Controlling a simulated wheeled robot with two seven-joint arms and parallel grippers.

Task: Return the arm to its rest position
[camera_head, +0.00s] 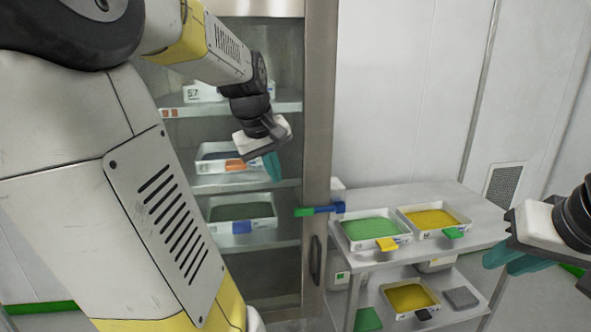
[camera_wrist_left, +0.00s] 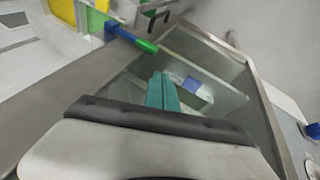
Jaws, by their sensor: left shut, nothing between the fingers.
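My left arm comes in from the left in the head view and bends down in front of the open cabinet. My left gripper (camera_head: 273,167) is shut and empty, its teal fingertips in front of the middle shelf, by a tray with an orange tab (camera_head: 236,165). In the left wrist view the teal fingers (camera_wrist_left: 162,92) lie side by side, with nothing between them. My right gripper (camera_head: 508,262) is at the right edge, in front of the steel cart's right end. Its fingers are teal, and I cannot tell how far apart they are.
Lower in the cabinet is a tray with a blue tab (camera_head: 240,211). The cabinet's steel post (camera_head: 318,120) has a green and blue handle (camera_head: 320,209) beside it. The steel cart (camera_head: 470,205) holds a green-filled tray (camera_head: 372,230) and a yellow-filled tray (camera_head: 432,219), with more trays below.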

